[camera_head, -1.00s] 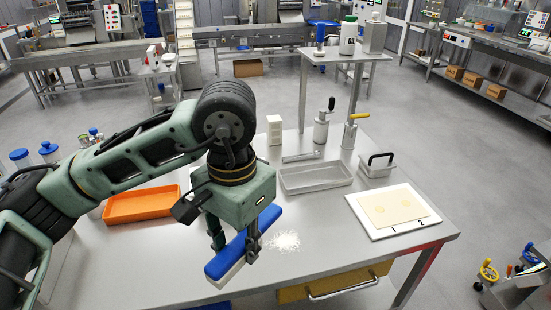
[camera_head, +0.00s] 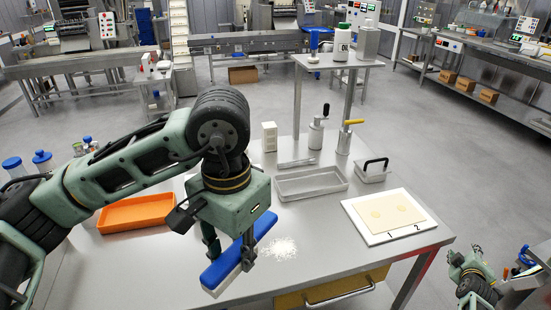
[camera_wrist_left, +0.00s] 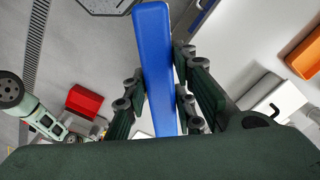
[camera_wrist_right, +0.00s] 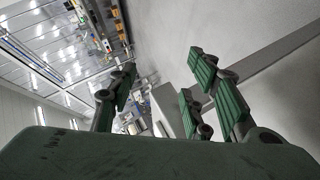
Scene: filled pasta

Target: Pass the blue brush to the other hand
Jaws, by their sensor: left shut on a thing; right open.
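The blue brush (camera_head: 238,252) has a long blue back and a pale underside. My left gripper (camera_head: 230,255) is shut on the blue brush and holds it above the steel table near the front edge. In the left wrist view the blue brush (camera_wrist_left: 156,70) runs lengthwise between the fingers of my left gripper (camera_wrist_left: 160,100). My right gripper (camera_wrist_right: 165,90) is open and empty in its wrist view. In the head view my right arm shows at the lower right, apart from the brush and beyond the table's right end.
White flour (camera_head: 280,248) lies on the steel table (camera_head: 330,235) beside the brush. An orange tray (camera_head: 138,214), a grey tray (camera_head: 310,183), a lidded box (camera_head: 373,172) and a white board (camera_head: 372,238) with a dough sheet stand on it. A drawer (camera_head: 335,290) is below the front edge.

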